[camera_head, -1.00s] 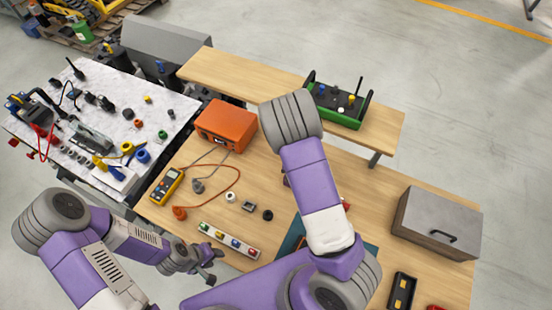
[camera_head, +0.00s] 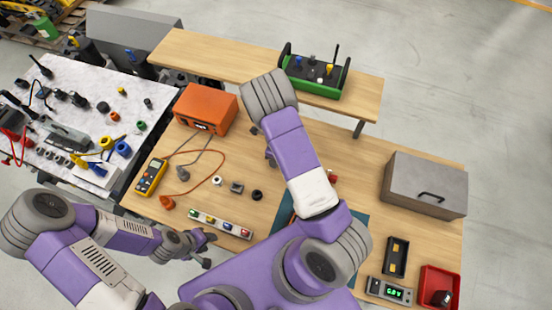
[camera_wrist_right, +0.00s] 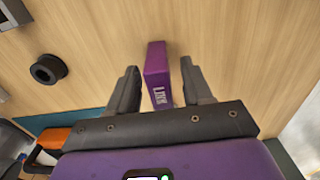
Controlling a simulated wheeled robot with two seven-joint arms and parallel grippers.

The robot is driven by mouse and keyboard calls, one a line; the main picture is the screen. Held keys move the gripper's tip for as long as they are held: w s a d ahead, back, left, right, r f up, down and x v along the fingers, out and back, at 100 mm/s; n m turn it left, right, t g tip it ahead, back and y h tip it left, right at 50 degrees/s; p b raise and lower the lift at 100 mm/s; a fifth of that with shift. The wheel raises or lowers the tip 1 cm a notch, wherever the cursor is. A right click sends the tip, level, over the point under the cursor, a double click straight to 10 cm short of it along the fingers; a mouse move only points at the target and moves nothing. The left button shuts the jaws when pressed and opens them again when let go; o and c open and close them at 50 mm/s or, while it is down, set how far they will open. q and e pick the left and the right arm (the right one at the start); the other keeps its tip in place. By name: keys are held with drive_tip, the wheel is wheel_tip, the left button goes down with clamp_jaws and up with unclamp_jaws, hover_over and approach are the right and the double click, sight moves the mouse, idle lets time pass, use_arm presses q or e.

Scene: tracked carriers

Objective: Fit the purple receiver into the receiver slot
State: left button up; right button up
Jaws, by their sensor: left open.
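The purple receiver (camera_wrist_right: 157,75), a narrow block with white lettering, stands between the fingers of my right gripper (camera_wrist_right: 159,67) in the right wrist view. The fingers are open, with a gap on each side of it. In the head view my right arm hides this area. My left gripper (camera_head: 208,250) is open and empty, low beside the table's left front edge. I cannot tell which place is the receiver slot; a green-ended carrier (camera_head: 315,89) with several small parts stands on the raised shelf at the back.
On the wooden table are an orange case (camera_head: 206,108), a yellow multimeter (camera_head: 151,177), a coloured-button strip (camera_head: 220,224), a grey-lidded box (camera_head: 425,185), a black tray (camera_head: 396,256) and a red bin (camera_head: 440,290). A black ring (camera_wrist_right: 48,69) lies left of the right gripper.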

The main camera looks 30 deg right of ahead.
clamp_jaws()
drive_tip(key=shift+r, duration=0.1)
